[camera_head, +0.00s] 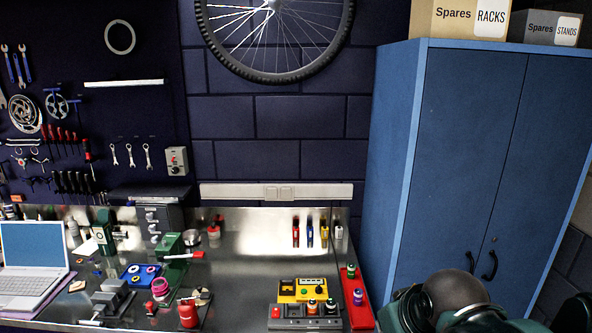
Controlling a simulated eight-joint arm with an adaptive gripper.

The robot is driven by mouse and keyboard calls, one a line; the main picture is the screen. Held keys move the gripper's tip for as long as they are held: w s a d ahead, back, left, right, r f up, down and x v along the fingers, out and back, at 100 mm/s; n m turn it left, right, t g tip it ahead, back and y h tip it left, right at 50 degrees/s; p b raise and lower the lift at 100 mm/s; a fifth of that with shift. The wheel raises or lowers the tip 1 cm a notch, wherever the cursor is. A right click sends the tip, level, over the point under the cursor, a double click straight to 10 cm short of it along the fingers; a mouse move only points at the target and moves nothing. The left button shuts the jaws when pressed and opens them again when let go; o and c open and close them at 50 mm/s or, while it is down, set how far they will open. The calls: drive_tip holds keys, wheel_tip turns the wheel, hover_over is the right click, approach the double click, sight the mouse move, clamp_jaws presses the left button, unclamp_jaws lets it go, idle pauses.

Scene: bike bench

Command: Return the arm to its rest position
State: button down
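Part of my own arm shows at the bottom right corner, as dark rounded joints with green and grey parts in front of the blue cabinet (455,150). No fingertips show, so my gripper is out of view and I cannot see whether it holds anything. The metal workbench (245,262) runs along the bottom left and middle, to the left of the visible arm part.
On the bench are a laptop (32,250), a blue tray (143,275), a red bottle (188,314), a yellow box (302,289), a grey holder (290,323) and a red tray (356,304). A wheel (283,74) hangs on the wall. Bare bench lies around the middle.

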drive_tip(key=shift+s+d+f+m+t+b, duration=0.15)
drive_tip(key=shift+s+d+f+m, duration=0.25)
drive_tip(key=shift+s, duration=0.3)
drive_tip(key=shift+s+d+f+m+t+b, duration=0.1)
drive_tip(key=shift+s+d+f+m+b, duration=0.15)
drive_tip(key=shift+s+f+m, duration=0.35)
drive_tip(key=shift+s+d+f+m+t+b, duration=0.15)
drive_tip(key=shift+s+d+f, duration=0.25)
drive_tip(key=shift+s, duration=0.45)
